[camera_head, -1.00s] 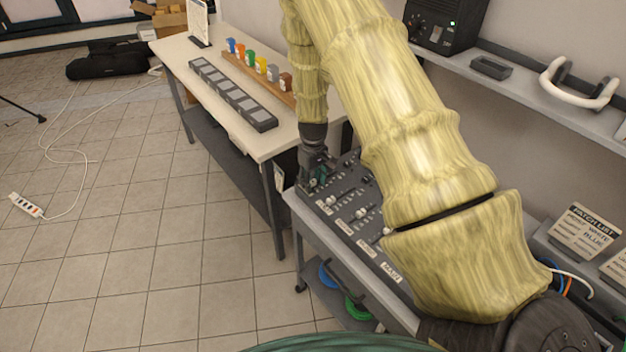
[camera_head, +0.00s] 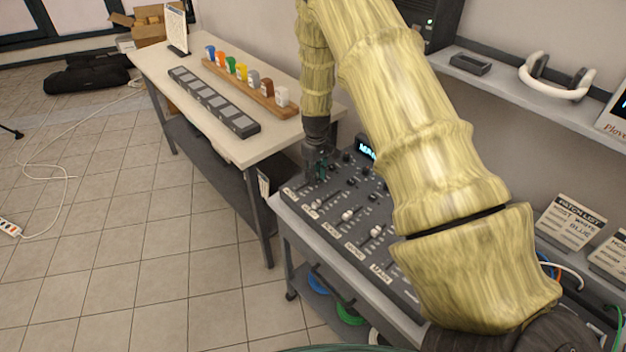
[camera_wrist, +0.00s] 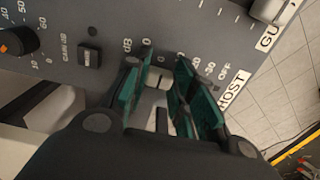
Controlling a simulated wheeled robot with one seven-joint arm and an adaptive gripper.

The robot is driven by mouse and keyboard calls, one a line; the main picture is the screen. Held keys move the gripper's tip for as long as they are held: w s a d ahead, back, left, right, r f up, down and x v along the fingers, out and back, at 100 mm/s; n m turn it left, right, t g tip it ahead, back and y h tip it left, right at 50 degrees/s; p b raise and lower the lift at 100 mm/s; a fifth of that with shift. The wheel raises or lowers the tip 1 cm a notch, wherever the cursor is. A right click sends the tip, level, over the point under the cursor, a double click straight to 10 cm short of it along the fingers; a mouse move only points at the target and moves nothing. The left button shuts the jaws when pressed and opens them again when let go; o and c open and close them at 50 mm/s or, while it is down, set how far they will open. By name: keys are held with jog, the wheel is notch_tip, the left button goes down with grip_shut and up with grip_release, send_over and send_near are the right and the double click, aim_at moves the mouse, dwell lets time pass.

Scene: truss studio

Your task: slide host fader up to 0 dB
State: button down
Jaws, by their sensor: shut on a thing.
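The mixer (camera_head: 340,225) stands on a grey cart, with rows of fader knobs and white labels. My gripper (camera_head: 318,172) is down at its far left end. In the wrist view my gripper (camera_wrist: 160,85) has green pads on both sides of the pale host fader cap (camera_wrist: 157,78) and is shut on it. The HOST label (camera_wrist: 234,88) lies to the right, past the OFF mark. The cap is on the dB side of the scale, well away from OFF; its exact mark is partly hidden by the fingers.
Another fader cap (camera_wrist: 268,10) sits by the neighbouring label. A black knob (camera_wrist: 18,42) and a small gain switch (camera_wrist: 90,55) are close by. A table (camera_head: 150,65) with coloured jars stands behind the mixer; a shelf with headphones (camera_head: 555,85) is at right.

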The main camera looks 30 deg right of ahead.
jog(key=shift+d, duration=0.25)
jog(key=c, duration=1.2)
grip_release()
jog(key=shift+o, duration=0.2)
jog(key=shift+r, duration=0.1)
notch_tip(320, 180, up, 12)
